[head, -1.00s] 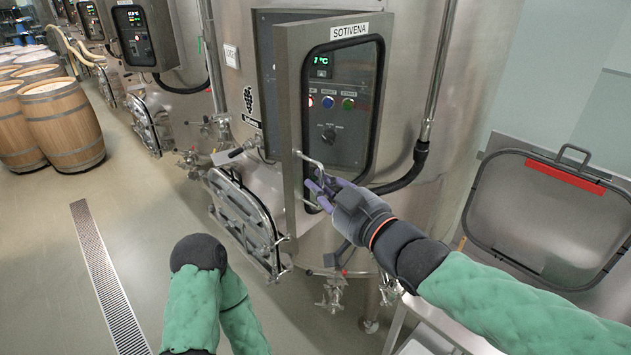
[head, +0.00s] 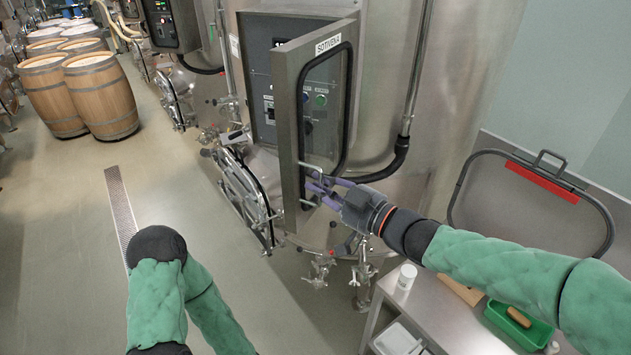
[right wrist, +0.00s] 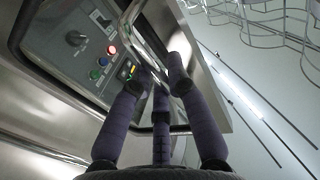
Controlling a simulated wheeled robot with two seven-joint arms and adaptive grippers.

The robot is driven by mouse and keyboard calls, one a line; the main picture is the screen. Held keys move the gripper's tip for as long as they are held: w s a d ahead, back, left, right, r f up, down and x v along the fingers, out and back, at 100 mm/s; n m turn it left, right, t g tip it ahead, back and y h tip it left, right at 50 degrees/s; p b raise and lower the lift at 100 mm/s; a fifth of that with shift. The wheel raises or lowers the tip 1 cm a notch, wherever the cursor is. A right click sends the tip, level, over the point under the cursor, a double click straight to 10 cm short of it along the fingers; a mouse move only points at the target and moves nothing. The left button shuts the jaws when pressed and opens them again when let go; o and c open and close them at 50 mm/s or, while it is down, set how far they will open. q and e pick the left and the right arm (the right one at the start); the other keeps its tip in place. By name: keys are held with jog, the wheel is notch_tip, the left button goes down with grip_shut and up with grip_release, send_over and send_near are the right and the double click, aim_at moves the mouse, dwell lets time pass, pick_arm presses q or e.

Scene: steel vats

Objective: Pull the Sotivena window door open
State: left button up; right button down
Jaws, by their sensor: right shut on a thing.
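The Sotivena window door (head: 297,130) stands swung out from its control box, partly open. It has a steel frame, a dark-rimmed glass pane and a SOTIVENA label. Its wire handle (head: 309,168) is on the lower front edge. My right gripper (head: 318,186) is shut on the handle; its purple fingers also show around the bar (right wrist: 140,45) in the right wrist view. The control panel (head: 265,75) with display, buttons and knob shows behind the door and through the glass. My left arm is at the lower left, but its gripper is not visible.
A round steel hatch (head: 245,195) sits on the vat below left of the door. A steel table (head: 440,318) with a green tray (head: 518,325) and a white jar (head: 406,277) is at the lower right. Barrels (head: 103,95) stand far left. The floor in front is clear.

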jog(key=shift+a+f, duration=0.1)
jog(key=c, duration=1.4)
grip_release()
jog(key=shift+o, duration=1)
jog(key=shift+s, duration=0.15)
jog(key=v, duration=1.2)
